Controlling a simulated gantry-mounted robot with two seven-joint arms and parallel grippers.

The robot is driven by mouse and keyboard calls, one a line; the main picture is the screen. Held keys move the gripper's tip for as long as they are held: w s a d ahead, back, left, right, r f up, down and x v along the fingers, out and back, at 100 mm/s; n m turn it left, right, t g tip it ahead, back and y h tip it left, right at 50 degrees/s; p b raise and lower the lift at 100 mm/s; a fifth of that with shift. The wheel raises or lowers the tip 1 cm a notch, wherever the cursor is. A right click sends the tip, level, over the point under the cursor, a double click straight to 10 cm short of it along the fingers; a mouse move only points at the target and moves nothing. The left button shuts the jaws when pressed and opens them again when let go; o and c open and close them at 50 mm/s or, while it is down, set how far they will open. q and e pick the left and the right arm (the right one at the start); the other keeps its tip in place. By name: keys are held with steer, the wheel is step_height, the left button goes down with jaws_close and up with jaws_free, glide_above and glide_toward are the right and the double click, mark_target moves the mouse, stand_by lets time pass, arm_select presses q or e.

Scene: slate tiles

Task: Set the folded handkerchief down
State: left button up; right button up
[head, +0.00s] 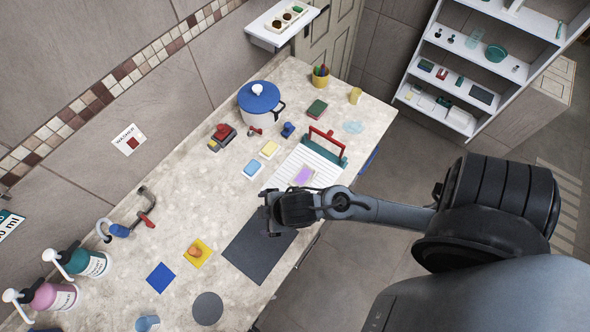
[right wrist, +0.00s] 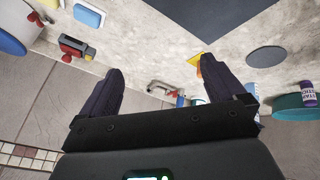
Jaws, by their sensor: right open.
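No cloth is plainly recognisable as the folded handkerchief. A flat purple piece with a pale edge (head: 304,175) lies on the white ribbed board (head: 325,158), and I cannot tell if it is the handkerchief. My right gripper (head: 272,212) is over the counter, beside the board's near-left end and above the edge of a dark grey mat (head: 258,252). In the right wrist view its two fingers (right wrist: 162,88) are wide apart, with nothing held between them. The mat also shows in that view (right wrist: 215,12). My left gripper is not in view.
A blue-lidded pot (head: 261,104), a yellow sponge (head: 269,149) and a blue sponge (head: 252,169) stand farther back. A blue square (head: 160,278), a yellow square (head: 198,254) and a grey disc (head: 207,308) lie nearby. Pump bottles (head: 85,262) stand at left. The mat looks bare.

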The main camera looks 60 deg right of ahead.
steer(key=s+d+r+m+g, duration=0.2)
steer(key=s+m, duration=0.3)
steer(key=s, duration=0.2)
steer(key=shift+s+d+m, duration=0.25)
steer(key=shift+s+m, duration=0.05)
steer(key=shift+r, duration=0.1)
step_height(320, 180, up, 6)
steer(key=p, duration=0.5)
steer(key=shift+f+p, duration=0.25)
steer(key=shift+p, duration=0.05)
